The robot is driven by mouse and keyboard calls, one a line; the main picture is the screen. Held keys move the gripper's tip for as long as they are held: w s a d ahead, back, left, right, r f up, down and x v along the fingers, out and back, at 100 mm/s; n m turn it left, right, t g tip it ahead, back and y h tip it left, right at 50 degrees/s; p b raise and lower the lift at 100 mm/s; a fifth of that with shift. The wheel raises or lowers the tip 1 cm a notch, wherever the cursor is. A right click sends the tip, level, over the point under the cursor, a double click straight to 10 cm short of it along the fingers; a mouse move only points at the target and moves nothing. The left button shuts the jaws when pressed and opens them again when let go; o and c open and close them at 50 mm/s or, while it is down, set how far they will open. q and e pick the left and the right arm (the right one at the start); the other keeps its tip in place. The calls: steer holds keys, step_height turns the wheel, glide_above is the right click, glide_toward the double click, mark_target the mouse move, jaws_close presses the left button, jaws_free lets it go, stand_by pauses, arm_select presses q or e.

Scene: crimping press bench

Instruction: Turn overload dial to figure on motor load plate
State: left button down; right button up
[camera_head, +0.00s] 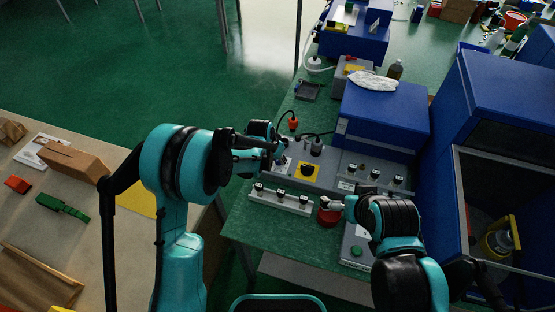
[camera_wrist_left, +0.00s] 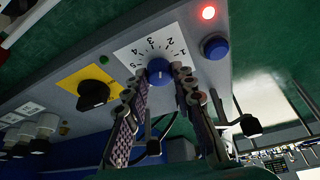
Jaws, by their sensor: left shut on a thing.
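The overload dial is a blue knob (camera_wrist_left: 159,68) on a white scale plate (camera_wrist_left: 138,50) numbered 1 to 5, in the left wrist view. My left gripper (camera_wrist_left: 158,80) has its fingers on both sides of the knob and is shut on it. In the head view the left gripper (camera_head: 279,154) is at the back left of the grey control box (camera_head: 292,180) and hides the dial. Small white label plates (camera_wrist_left: 30,108) show on the box, but their print is unreadable. My right gripper (camera_head: 333,204) is beside a round red part (camera_head: 327,217); its jaws are unclear.
A black rotary switch (camera_wrist_left: 93,93) on a yellow plate is near the dial. A blue button (camera_wrist_left: 215,47) and a lit red lamp (camera_wrist_left: 208,12) are at its other side. A blue cabinet (camera_head: 385,115) stands behind; a grey rail (camera_head: 280,200) lies in front.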

arm_select(q)
steer(key=shift+d+n+y+b, duration=0.1)
steer(key=shift+n+y+b, duration=0.3)
steer(key=shift+n, duration=0.9)
steer(key=c, duration=1.3)
jaws_free()
steer(key=shift+o, duration=0.2)
steer(key=v, duration=1.2)
steer(key=shift+s, duration=0.2)
